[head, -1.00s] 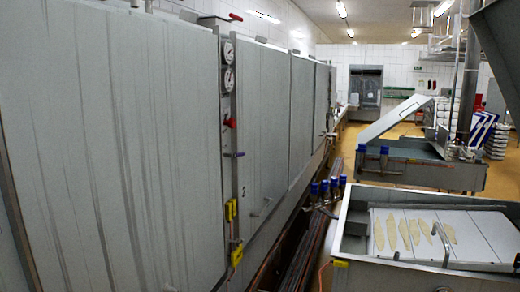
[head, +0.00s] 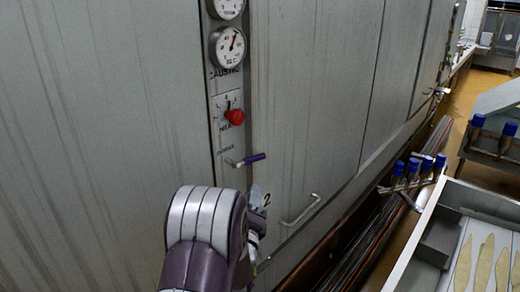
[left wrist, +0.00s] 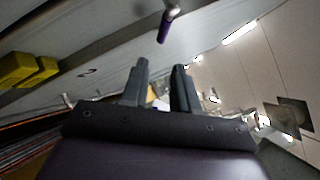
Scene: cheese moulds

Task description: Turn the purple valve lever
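The purple valve lever (head: 253,158) sticks out to the right from the narrow control strip on the grey cabinet, below a red knob. It also shows in the left wrist view (left wrist: 164,28), beyond and above the fingertips. My left gripper (left wrist: 160,68) is open and empty, its two grey fingers apart, not touching the lever. In the head view my left arm rises from the bottom, with the left gripper (head: 257,196) just below the lever, partly hidden by the wrist. My right gripper is not in view.
Above the lever are a red knob (head: 235,117) and a round gauge (head: 228,46). A bent metal handle (head: 301,211) is on the cabinet door to the right. Blue-capped valves (head: 413,168) and a steel vat (head: 420,225) stand at the right. Yellow parts (left wrist: 25,68) show in the wrist view.

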